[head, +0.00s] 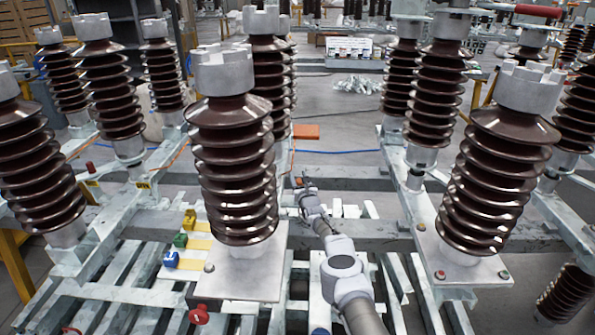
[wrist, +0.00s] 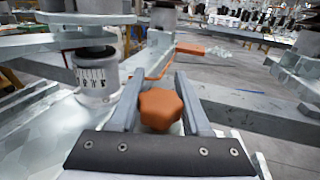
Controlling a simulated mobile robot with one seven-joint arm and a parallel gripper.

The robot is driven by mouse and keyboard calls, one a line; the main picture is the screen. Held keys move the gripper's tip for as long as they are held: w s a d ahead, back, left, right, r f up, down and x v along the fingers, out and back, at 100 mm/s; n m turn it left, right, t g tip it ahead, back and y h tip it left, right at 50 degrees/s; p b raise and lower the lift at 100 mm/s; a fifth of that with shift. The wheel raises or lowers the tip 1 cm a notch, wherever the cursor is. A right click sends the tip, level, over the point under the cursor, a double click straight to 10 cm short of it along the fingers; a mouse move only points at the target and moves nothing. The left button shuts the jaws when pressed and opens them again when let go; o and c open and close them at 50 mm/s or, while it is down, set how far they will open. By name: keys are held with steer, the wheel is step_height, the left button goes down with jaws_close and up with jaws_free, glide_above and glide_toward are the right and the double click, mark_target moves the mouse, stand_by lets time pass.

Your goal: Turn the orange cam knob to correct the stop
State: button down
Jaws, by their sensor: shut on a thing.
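The orange cam knob (wrist: 160,110) is a lobed, star-shaped grip in the middle of the wrist view. My gripper (wrist: 158,80) has one grey finger on each side of it and is shut on it. In the head view my gripper (head: 305,186) reaches in between the insulator columns, low over the steel frame. The knob is too small there to make out clearly. A white cylinder with black scale marks (wrist: 97,80) stands left of the fingers in the wrist view. The stop itself cannot be told apart.
Tall brown ribbed insulators stand on both sides of my arm, the closest ones being a left column (head: 233,165) and a right column (head: 490,180). An orange bar (head: 306,132) lies beyond the gripper. Blue, green and yellow blocks (head: 180,240) sit at left. Steel beams run below.

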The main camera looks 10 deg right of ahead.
steer(key=shift+d+r+m+h, duration=0.15)
steer(key=shift+m+h, duration=0.75)
steer(key=shift+h, duration=0.5)
steer(key=shift+b, duration=0.3)
steer(key=shift+s+d+f+m+h, duration=0.15)
steer(key=shift+f+m+h, duration=0.2)
steer(key=shift+h, duration=0.25)
steer(key=shift+c, duration=1.8)
jaws_free()
steer(key=shift+r, duration=0.1)
steer(key=shift+d+r, duration=0.1)
steer(key=shift+r, duration=0.05)
